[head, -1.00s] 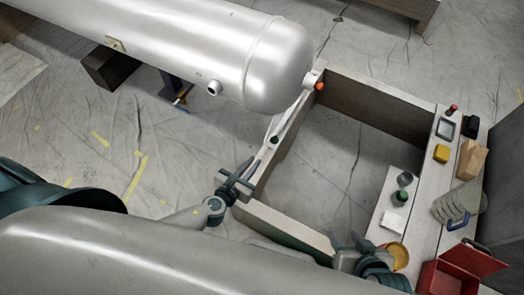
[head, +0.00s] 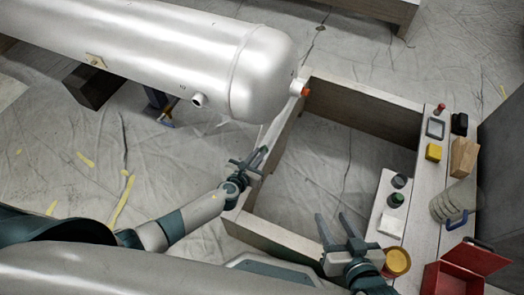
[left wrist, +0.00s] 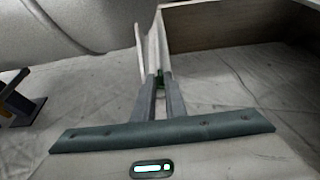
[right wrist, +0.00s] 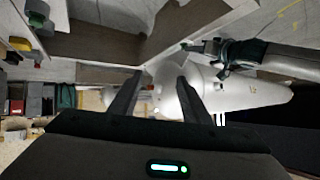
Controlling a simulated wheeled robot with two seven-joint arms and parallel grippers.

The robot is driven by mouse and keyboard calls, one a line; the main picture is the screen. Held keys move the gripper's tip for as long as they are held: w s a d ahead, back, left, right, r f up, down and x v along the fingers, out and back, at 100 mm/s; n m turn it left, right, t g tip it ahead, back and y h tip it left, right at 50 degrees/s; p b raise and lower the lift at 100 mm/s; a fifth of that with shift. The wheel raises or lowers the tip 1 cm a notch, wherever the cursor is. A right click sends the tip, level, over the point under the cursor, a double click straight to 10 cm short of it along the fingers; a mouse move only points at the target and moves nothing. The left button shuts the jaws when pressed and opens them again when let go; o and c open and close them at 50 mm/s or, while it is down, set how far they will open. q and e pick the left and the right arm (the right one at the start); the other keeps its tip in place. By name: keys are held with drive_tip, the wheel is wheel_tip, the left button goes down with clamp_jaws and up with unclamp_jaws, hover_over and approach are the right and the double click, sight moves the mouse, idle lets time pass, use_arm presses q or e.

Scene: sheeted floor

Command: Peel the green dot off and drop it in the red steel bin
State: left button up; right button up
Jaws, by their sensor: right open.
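A small dark green spot (left wrist: 159,78), which may be the green dot, shows on the pale narrow rail between my left fingertips in the left wrist view. My left gripper (head: 259,158) is over that rail below the tank's rounded end; its fingers are close together, and whether they grip the spot is unclear. In the head view the spot is hidden by the gripper. The red steel bin (head: 445,279) stands at the lower right with its lid raised. My right gripper (head: 338,228) is open and empty, left of the bin, beside the frame's front board.
A grey tank (head: 215,55) with a red-tipped fitting (head: 304,91) lies above the wooden frame (head: 362,109). The frame's middle is open floor.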

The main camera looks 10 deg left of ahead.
sight(264, 147)
use_arm(q)
drive_tip(key=x, duration=0.2)
drive_tip(key=shift+w+f+b, duration=0.15)
drive_tip(key=shift+w+b, duration=0.15)
drive_tip(key=shift+b, duration=0.1)
drive_tip(key=shift+w+d+f, duration=0.15)
drive_tip(key=shift+w+f, duration=0.05)
drive_tip(key=shift+w, duration=0.4)
use_arm(e)
drive_tip(key=shift+w+a+r+t+y, duration=0.2)
drive_tip(key=shift+w+a+r+t, duration=0.15)
drive_tip(key=shift+r+t, duration=0.3)
drive_tip(key=shift+w+a+r+t+y, duration=0.2)
drive_tip(key=shift+w+r+t, duration=0.3)
drive_tip(key=shift+r, duration=0.35)
drive_tip(key=shift+w+a+r+t+y, duration=0.2)
drive_tip(key=shift+w+a+r+t, duration=0.15)
drive_tip(key=shift+r+t, duration=0.3)
drive_tip(key=shift+r, duration=0.1)
use_arm(q)
clamp_jaws()
drive_tip(key=shift+r+p, duration=2.35)
drive_tip(key=shift+r, duration=0.2)
use_arm(e)
drive_tip(key=shift+r, duration=2.55)
use_arm(q)
drive_tip(key=shift+r+p, duration=2)
use_arm(e)
drive_tip(key=shift+r, duration=1.95)
